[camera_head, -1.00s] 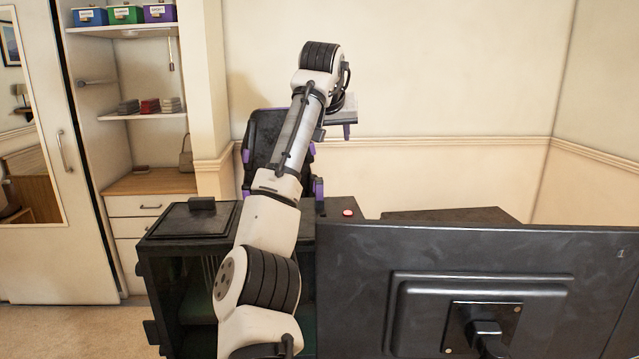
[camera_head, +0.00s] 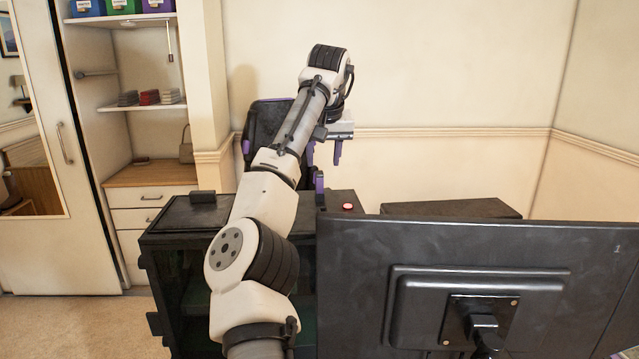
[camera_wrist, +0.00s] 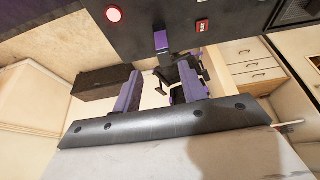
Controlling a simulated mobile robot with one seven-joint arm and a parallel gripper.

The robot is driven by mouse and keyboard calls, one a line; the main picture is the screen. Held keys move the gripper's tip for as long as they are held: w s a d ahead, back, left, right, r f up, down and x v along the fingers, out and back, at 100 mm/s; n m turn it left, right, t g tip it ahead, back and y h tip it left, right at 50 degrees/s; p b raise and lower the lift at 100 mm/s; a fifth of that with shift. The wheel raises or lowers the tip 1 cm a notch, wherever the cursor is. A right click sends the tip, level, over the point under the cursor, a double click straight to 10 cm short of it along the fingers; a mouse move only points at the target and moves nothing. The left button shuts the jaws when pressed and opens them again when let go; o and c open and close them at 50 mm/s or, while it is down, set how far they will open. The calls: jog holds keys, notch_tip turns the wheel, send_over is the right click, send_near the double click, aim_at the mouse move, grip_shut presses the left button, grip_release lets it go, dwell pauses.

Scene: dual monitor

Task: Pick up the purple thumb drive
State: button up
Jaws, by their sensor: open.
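The purple thumb drive (camera_head: 319,184) stands upright on the top of the black computer case (camera_head: 185,214), left of a red button. It also shows in the wrist view (camera_wrist: 161,41), narrow and purple, against the case's dark face. My gripper (camera_head: 323,160) is open and empty, its purple fingers pointing down just above the drive. In the wrist view the fingers of my gripper (camera_wrist: 160,68) lie to either side of the drive's line, with the drive beyond the tips. They appear apart from it.
The round red button (camera_head: 347,207) sits close right of the drive. A large black monitor (camera_head: 590,260), seen from behind, fills the right front. A black chair with purple parts (camera_head: 262,120) stands behind the case. Shelves and drawers (camera_head: 150,200) are at the back left.

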aim_at(319, 173)
jog(key=x, duration=0.2)
jog(key=a+p+x, duration=0.1)
jog(key=x, duration=0.1)
jog(key=shift+s+f, duration=0.1)
jog(key=shift+f, duration=0.15)
jog(key=shift+d+f+p, duration=0.1)
jog(key=shift+f+p, duration=0.2)
jog(key=shift+f, duration=0.1)
grip_shut()
